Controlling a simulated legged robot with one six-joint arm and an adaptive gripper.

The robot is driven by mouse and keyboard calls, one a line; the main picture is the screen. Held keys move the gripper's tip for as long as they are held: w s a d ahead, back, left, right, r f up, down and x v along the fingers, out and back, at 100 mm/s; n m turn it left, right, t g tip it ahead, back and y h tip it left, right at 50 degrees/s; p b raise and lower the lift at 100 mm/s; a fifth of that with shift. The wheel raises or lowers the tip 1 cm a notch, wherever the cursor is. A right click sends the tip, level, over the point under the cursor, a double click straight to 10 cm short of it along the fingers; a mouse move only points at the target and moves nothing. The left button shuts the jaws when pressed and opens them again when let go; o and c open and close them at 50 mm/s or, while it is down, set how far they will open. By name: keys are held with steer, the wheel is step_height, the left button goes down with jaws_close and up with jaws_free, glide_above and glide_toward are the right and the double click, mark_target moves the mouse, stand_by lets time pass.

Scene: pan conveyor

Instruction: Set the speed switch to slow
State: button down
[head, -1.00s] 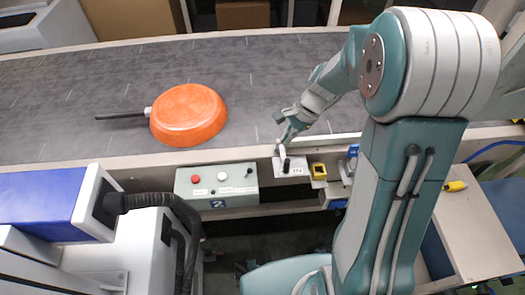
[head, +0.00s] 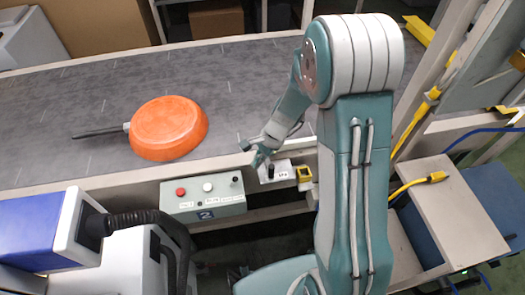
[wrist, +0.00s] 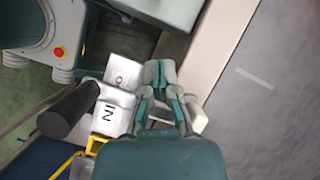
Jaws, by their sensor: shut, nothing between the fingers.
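A small light switch box (head: 268,179) with an upright black lever (head: 271,171) and a label sits at the conveyor's near edge. In the wrist view the lever shows as a thick black cylinder (wrist: 70,109) left of my gripper, beside the white labelled plate (wrist: 111,117). The label is too small to read as slow or fast. My gripper (head: 256,157) is just above and behind the box in the head view. Its fingers (wrist: 160,73) are together and empty in the wrist view, apart from the lever.
A control box (head: 203,199) with red, white and black knobs stands left of the switch box. A yellow-framed part (head: 304,176) is close on its right. An orange pan (head: 168,128) lies on the grey conveyor (head: 60,110). A machine (head: 140,262) stands front left.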

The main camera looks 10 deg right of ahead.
mark_target(233, 182)
steer(key=shift+s+a+f, duration=0.15)
steer(key=shift+s+a, duration=0.15)
steer(key=shift+a, duration=0.45)
steer(key=shift+s+a+f, duration=0.15)
steer(key=shift+s+a, duration=0.2)
steer(key=shift+a, duration=0.4)
steer(key=shift+s+a+f, duration=0.15)
steer(key=shift+s+a, duration=0.15)
steer(key=shift+a, duration=0.45)
steer(key=shift+a+r, duration=0.45)
steer(key=shift+a, duration=0.1)
steer(key=shift+a+r, duration=0.35)
steer(key=shift+a, duration=0.55)
steer(key=shift+r, duration=0.1)
steer(key=shift+w+r, duration=0.1)
steer(key=shift+r, duration=0.6)
steer(key=shift+d, duration=0.1)
